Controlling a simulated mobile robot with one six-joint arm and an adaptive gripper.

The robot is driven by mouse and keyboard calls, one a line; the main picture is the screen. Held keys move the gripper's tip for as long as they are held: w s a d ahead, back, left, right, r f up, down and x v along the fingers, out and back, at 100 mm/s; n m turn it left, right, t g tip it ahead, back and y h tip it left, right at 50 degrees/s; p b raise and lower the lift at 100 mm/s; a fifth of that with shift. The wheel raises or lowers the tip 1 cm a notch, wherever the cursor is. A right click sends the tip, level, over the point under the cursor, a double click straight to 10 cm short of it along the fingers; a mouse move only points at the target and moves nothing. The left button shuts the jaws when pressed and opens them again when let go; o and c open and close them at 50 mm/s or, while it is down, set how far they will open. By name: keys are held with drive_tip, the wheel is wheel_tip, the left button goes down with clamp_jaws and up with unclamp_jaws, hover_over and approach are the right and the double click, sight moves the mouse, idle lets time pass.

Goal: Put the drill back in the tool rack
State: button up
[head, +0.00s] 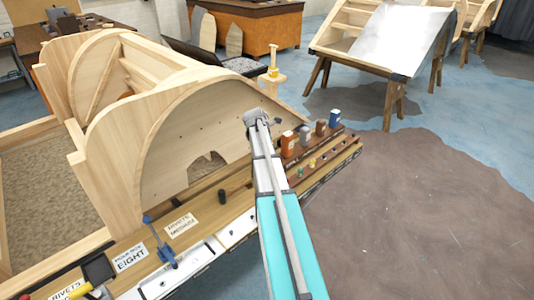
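My arm reaches up from the bottom of the head view, and my gripper (257,117) is at its far end, in front of the wooden bodyframe's side panel. Its fingers are too small and turned away to show whether they are open or hold anything. I cannot pick out a drill for certain. A blue tool (161,243) lies on the bench ledge at lower left, its kind unclear.
The curved wooden bodyframe (215,120) stands close on the left. A yellow-topped item (273,71) stands on a small wooden post behind my gripper. A trestle with a pale sheet (400,38) is at the back right. The floor (430,200) at right is clear.

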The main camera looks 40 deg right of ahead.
drive_tip(key=shift+f+b, duration=0.3)
drive_tip(key=shift+f, duration=0.05)
idle(0.3)
drive_tip(key=o, duration=1.3)
drive_tip(key=shift+o, duration=0.2)
drive_tip(key=shift+r, duration=0.15)
drive_tip(key=p+v, duration=0.3)
drive_tip(key=shift+r+p, duration=0.3)
drive_tip(key=shift+p, duration=0.1)
drive_tip(key=p+v, duration=0.8)
drive_tip(key=shift+a+r, duration=0.2)
drive_tip(key=shift+r, duration=0.15)
drive_tip(key=shift+a, duration=0.1)
